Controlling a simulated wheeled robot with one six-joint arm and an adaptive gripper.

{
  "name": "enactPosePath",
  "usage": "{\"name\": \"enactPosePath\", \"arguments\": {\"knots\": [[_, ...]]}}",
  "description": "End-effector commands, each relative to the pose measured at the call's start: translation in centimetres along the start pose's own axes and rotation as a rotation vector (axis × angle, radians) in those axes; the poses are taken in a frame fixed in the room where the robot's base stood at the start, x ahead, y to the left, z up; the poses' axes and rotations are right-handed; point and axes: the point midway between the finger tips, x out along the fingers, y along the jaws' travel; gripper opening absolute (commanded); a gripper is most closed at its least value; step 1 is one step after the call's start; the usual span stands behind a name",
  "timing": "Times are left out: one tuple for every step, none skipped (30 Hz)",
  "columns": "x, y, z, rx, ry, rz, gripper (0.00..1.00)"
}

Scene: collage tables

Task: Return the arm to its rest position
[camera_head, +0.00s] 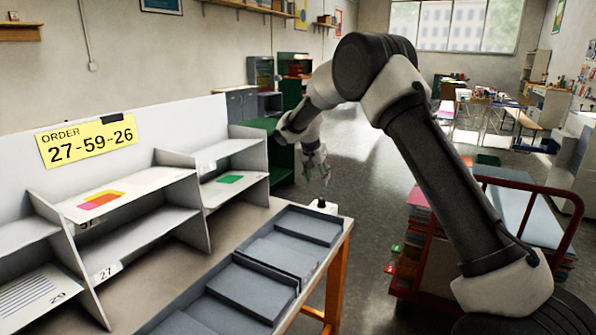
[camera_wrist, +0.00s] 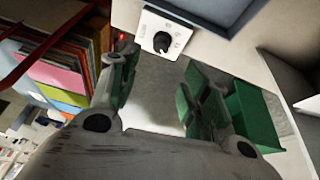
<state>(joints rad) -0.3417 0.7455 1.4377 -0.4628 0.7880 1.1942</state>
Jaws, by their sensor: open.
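My arm arches over from the lower right in the head view. My gripper (camera_head: 316,166) hangs in the air beyond the far end of the table, above the floor. In the wrist view my gripper (camera_wrist: 160,85) shows two fingers apart, with nothing between them but grey floor. A small white box with a black knob (camera_wrist: 163,42) lies ahead of the fingertips, apart from them. The same box (camera_head: 322,206) sits at the table's far right corner in the head view.
The table (camera_head: 243,223) carries grey trays (camera_head: 246,291) and white shelves (camera_head: 128,237) with coloured sheets. A yellow sign (camera_head: 86,140) reads "ORDER 27-59-26". A red cart (camera_head: 516,187) with coloured stacks stands at the right, behind my arm. Open floor (camera_head: 370,190) lies between table and cart.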

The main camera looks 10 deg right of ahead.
Motion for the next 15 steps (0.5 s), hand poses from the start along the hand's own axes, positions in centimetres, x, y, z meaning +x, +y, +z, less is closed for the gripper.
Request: {"name": "enactPosePath", "arguments": {"knots": [[0.0, 0.1, 0.1, -0.050, -0.006, 0.004, 0.47], [0.2, 0.3, 0.4, -0.089, -0.015, 0.009, 0.47], [0.7, 0.9, 1.4, -0.149, -0.039, 0.023, 0.47], [1.3, 1.6, 2.4, -0.197, -0.064, 0.036, 0.47], [1.9, 2.4, 3.5, -0.241, -0.089, 0.049, 0.47], [2.3, 3.5, 4.8, -0.299, -0.124, 0.064, 0.47], [2.1, 4.4, 5.8, -0.343, -0.149, 0.071, 0.47], [1.6, 5.4, 6.6, -0.385, -0.172, 0.074, 0.47], [0.7, 6.9, 7.5, -0.433, -0.200, 0.074, 0.47], [0.0, 8.0, 8.1, -0.466, -0.219, 0.072, 0.47], [-0.8, 9.1, 8.6, -0.494, -0.235, 0.069, 0.47], [-1.9, 10.5, 9.3, -0.528, -0.255, 0.063, 0.47], [-2.8, 11.6, 9.7, -0.550, -0.268, 0.058, 0.47], [-3.7, 12.7, 10.1, -0.570, -0.279, 0.052, 0.47], [-4.9, 14.2, 10.7, -0.595, -0.295, 0.042, 0.47]]}}
